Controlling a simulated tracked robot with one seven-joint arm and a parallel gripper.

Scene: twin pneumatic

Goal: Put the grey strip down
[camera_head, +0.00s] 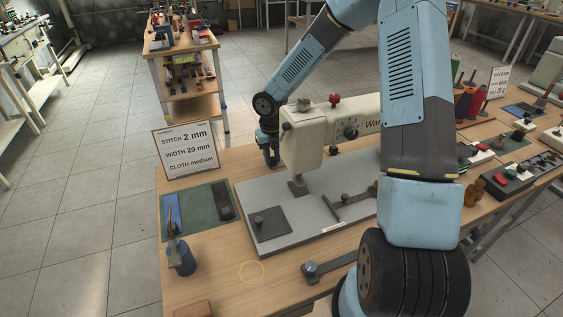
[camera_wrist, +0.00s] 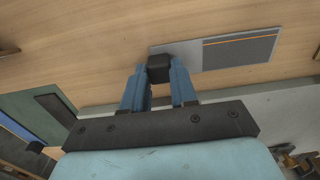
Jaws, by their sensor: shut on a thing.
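In the wrist view the two blue fingers of my gripper (camera_wrist: 158,76) are shut on a small black block (camera_wrist: 159,65). The grey strip (camera_wrist: 195,54) extends right from this block, with a darker section carrying a thin orange line. It shows against the wooden table top; I cannot tell whether it touches the wood. In the head view my gripper (camera_head: 271,158) is low over the table's far side, just left of the sewing machine head (camera_head: 303,140). The strip is not visible there.
A green mat (camera_head: 203,204) holds a blue piece (camera_head: 173,212) and a dark bar (camera_head: 223,202). A sign card (camera_head: 186,153) stands behind it. The machine's grey base plate (camera_head: 290,228) fills the middle. A blue oil can (camera_head: 181,260) stands front left, near a yellow ring (camera_head: 252,281) on bare wood.

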